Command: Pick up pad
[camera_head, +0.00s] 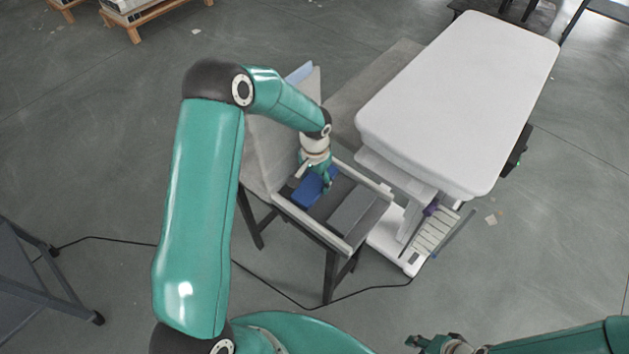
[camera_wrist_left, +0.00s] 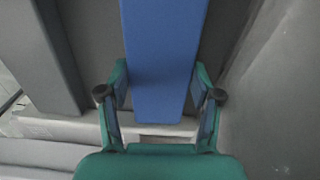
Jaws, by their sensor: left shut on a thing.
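A blue pad (camera_head: 308,192) lies in a shallow open tray on a dark-legged stand (camera_head: 330,270). My left gripper (camera_head: 326,180) reaches down to it and is shut on the pad. In the left wrist view the blue pad (camera_wrist_left: 163,60) runs lengthwise between the two fingers of the left gripper (camera_wrist_left: 161,100). Part of the pad is hidden by the gripper in the head view. A grey pad (camera_head: 353,209) lies beside it in the same tray. My right gripper (camera_head: 420,343) is low at the bottom edge, far from the pads; its opening is unclear.
An upright grey panel (camera_head: 268,150) stands at the tray's left side. A white padded table (camera_head: 460,95) stands close on the right. A black cable (camera_head: 290,297) crosses the floor in front. Open floor lies at lower right.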

